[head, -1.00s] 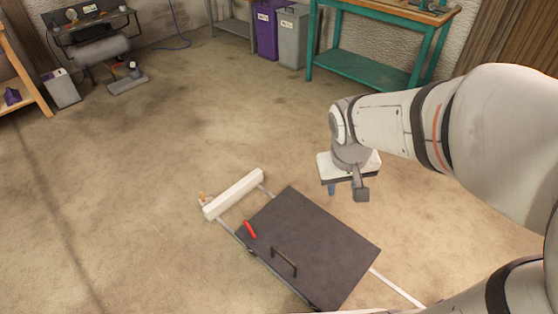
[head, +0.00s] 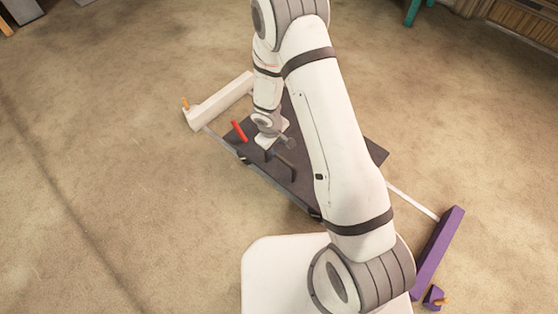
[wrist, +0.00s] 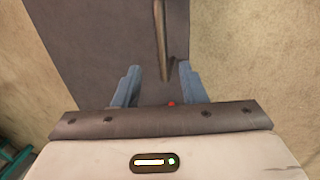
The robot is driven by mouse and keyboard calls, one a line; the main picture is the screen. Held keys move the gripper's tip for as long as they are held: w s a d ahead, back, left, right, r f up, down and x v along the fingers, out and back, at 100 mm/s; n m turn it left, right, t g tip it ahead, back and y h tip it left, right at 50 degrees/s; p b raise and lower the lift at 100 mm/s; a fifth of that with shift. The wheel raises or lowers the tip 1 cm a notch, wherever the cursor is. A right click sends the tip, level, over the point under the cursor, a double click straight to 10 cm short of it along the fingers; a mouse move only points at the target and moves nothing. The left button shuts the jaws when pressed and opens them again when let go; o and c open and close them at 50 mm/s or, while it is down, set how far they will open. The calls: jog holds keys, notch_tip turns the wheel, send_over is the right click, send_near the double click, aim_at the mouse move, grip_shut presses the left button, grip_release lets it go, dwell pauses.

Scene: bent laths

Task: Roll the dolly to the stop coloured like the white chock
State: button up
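The dolly is a flat dark deck (head: 300,190) with a dark bar handle (head: 281,163) and a short red bar (head: 239,131) on top. It stands on pale rails between a white stop (head: 222,101) at the left and a purple stop (head: 437,252) at the right. A small white chock with an orange peg (head: 186,104) is by the white stop's near end. My gripper (wrist: 158,68) is open, its blue fingers on either side of the handle (wrist: 161,40) in the wrist view. I cannot tell whether they reach its depth. The head view hides the fingertips.
A purple chock with an orange peg (head: 434,297) lies by the purple stop's near end. A pale rail (head: 412,200) runs bare between deck and purple stop. The floor at the left (head: 100,170) is clear. My arm covers part of the deck.

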aim_at(280, 156)
jog(key=f+b, duration=0.1)
jog(key=f, duration=0.1)
jog(key=f+b, duration=0.1)
jog(key=f, duration=0.2)
jog(key=w+d+f+b, duration=0.1)
jog(key=f, duration=0.2)
jog(key=shift+f+b, duration=0.15)
jog(key=shift+b, duration=0.25)
grip_shut()
